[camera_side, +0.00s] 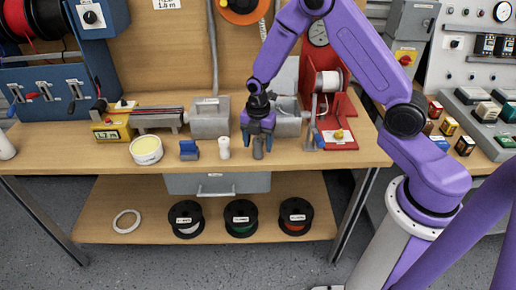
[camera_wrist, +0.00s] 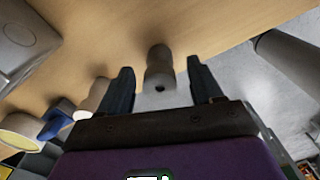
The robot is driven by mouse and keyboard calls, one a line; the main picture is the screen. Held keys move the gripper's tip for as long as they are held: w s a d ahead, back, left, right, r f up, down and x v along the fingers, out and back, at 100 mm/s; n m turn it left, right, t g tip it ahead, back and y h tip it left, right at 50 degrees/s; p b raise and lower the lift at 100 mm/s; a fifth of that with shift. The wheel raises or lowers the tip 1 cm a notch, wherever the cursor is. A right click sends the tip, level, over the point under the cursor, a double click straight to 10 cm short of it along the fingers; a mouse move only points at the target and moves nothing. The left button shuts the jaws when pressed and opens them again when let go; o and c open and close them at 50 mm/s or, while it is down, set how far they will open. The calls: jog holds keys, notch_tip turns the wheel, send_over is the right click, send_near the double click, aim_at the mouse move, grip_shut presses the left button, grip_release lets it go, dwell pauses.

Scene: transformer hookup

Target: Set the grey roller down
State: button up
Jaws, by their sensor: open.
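The grey roller (camera_side: 258,148) is a small waisted cylinder standing upright on the wooden bench, close to its front edge. In the wrist view the roller (camera_wrist: 159,68) sits between my two dark fingers, with a gap showing on each side and a dark hole in its near end. My gripper (camera_side: 257,143) points down over it with the fingers open and apart from it. The fingers also show in the wrist view (camera_wrist: 161,70).
Left of the roller stand a white roller (camera_side: 224,148), a blue block (camera_side: 189,150) and a round tin with pale yellow contents (camera_side: 146,150). Grey machine blocks (camera_side: 210,118) stand behind. A red stand (camera_side: 338,133) is at the right. The bench's front edge (camera_side: 200,169) is close.

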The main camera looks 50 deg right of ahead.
jog(key=shift+f, duration=0.1)
grip_shut()
jog(key=shift+r, duration=0.2)
